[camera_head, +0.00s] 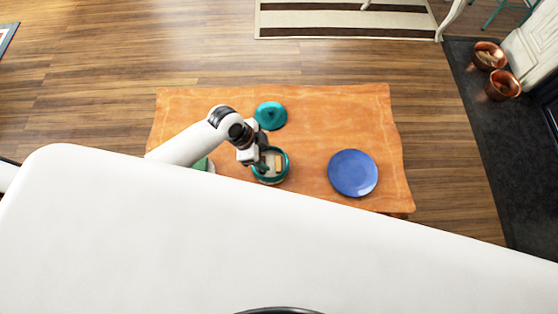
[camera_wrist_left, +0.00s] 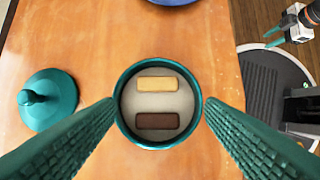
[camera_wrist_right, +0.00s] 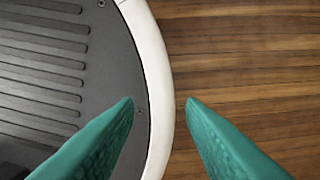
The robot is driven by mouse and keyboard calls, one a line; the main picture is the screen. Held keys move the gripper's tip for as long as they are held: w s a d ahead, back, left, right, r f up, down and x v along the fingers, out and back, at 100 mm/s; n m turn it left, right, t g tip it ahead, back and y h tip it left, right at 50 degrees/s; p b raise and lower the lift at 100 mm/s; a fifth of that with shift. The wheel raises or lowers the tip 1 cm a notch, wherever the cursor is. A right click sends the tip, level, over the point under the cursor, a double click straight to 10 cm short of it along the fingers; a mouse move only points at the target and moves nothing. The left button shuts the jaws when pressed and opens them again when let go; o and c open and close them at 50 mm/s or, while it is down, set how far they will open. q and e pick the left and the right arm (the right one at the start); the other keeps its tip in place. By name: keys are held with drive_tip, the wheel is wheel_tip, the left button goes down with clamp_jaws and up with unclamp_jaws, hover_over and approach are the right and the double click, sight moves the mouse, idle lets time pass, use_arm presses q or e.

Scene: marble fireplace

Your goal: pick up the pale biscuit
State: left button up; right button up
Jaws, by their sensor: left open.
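The pale biscuit (camera_wrist_left: 157,84) lies flat inside a round teal-rimmed container (camera_wrist_left: 123,125) with a light floor. A dark brown biscuit (camera_wrist_left: 157,121) lies in the same container, parallel to it and apart. In the head view the container (camera_head: 287,171) stands on the orange-covered table, and the pale biscuit (camera_head: 278,162) shows inside it. My left gripper (camera_head: 262,168) is over the container; in the left wrist view its open, empty fingers (camera_wrist_left: 158,103) stand on either side of the container. My right gripper (camera_wrist_right: 160,101) is open and empty over the floor beside my base.
A teal lid (camera_head: 270,115) with a knob lies behind the container on the orange-covered table (camera_head: 220,105). A blue plate (camera_head: 353,173) lies to the right. The cloth between container and plate is clear. A green thing (camera_head: 201,164) is partly hidden by my left arm.

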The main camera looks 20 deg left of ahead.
sight(275, 164)
use_arm(q)
drive_tip(key=shift+w+d+f, duration=0.1)
drive_tip(key=shift+d+f, duration=0.15)
drive_tip(key=shift+f, duration=0.35)
drive_tip(key=shift+w+d+f, duration=0.1)
drive_tip(key=shift+d+f, duration=0.05)
drive_tip(key=shift+f, duration=0.4)
drive_tip(key=b+x, duration=0.1)
drive_tip(key=x, duration=0.2)
drive_tip(key=shift+f, duration=0.35)
drive_tip(key=shift+w+d+f, duration=0.15)
drive_tip(key=shift+f, duration=0.3)
use_arm(e)
drive_tip(key=shift+w+d+f, duration=0.15)
drive_tip(key=shift+w+f, duration=0.35)
drive_tip(key=shift+w, duration=0.2)
use_arm(q)
drive_tip(key=c, duration=0.7)
use_arm(e)
drive_tip(key=shift+s, duration=0.25)
